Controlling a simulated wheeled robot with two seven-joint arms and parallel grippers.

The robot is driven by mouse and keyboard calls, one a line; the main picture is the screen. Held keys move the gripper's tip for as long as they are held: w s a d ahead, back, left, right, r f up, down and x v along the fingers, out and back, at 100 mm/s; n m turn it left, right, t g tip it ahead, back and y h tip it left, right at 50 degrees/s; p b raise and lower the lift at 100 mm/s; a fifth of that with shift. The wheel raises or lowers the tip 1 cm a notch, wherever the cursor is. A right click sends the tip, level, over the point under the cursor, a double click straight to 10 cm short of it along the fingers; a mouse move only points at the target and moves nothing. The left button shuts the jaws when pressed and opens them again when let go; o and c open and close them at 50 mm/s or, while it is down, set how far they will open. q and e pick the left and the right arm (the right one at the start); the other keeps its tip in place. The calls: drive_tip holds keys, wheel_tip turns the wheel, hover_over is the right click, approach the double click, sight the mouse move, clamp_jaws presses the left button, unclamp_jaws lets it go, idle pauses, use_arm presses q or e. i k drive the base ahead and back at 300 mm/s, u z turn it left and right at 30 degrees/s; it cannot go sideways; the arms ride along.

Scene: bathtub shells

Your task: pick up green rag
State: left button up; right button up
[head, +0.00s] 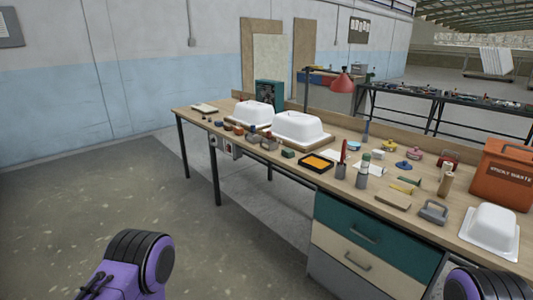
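I cannot make out a green rag for certain. A small dark green block-like item (288,153) lies on the long wooden workbench (240,125), in front of the white tub shells. A thin green item (410,180) lies farther right on the bench; it is too small to tell what it is. Purple and black parts of my arms show at the bottom left and bottom right corners. Neither gripper is in view.
White tub shells (298,127) (251,113) and another shell (490,232) stand on the bench. Teal and cream drawers (357,237) sit below. The floor at left is clear.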

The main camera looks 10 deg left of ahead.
sight(289, 153)
drive_tip(key=u, duration=0.7)
drive_tip(key=i, duration=1.6)
drive_tip(key=z, duration=0.4)
